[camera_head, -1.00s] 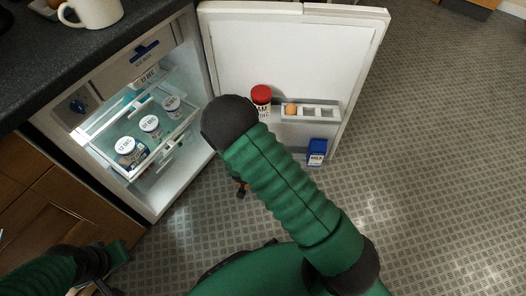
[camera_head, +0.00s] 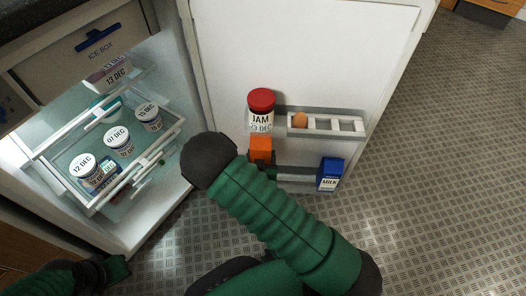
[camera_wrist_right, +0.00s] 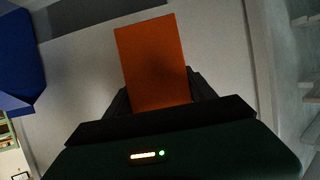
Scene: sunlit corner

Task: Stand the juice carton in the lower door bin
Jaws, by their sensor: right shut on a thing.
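The orange juice carton (camera_head: 261,150) shows in the head view by the open fridge door, just under the jam jar. It looks about upright. It fills the middle of the right wrist view (camera_wrist_right: 152,60), where my right gripper (camera_wrist_right: 160,98) is shut on it. My right forearm hides that gripper in the head view. The lower door bin (camera_head: 296,178) runs low on the door, partly behind my arm. The carton is at its left end; I cannot tell whether it touches the bin. My left gripper (camera_head: 117,268) is at the lower left, its fingers unclear.
A blue milk carton (camera_head: 330,174) stands at the bin's right end. A red-lidded jam jar (camera_head: 261,110) and an egg holder (camera_head: 336,124) with one egg (camera_head: 300,120) sit on the upper door shelf. Dated jars (camera_head: 117,139) stand inside the fridge. Bin space left of the milk looks free.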

